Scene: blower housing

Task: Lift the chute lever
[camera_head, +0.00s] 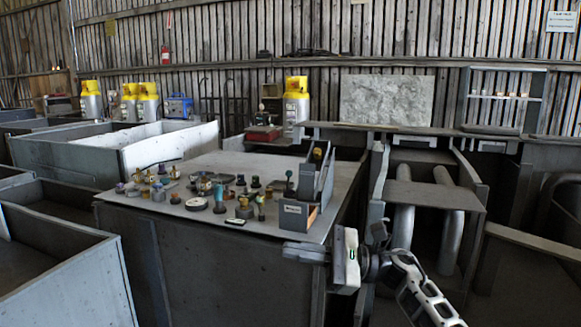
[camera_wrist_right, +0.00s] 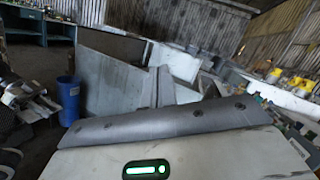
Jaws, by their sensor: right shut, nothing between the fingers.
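A narrow grey box with tall side walls and a small label (camera_head: 297,210) stands at the right front corner of the large grey table. A short dark upright stick with a rounded knob (camera_head: 290,183) shows at its left side; I cannot tell for sure whether this is the chute lever. My right gripper (camera_head: 288,251) is below and in front of the table's front edge, pointing left, shut and empty, apart from the box and the stick. Its grey fingers also show in the right wrist view (camera_wrist_right: 165,122), above its pale body with a green light. My left gripper is not in view.
Several small knobs and fittings lie on the table (camera_head: 240,164). Open grey bins (camera_head: 60,285) stand to the left. Two thick pipes (camera_head: 450,225) run inside a grey frame on the right. A blue barrel (camera_wrist_right: 69,100) stands on the floor in the wrist view.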

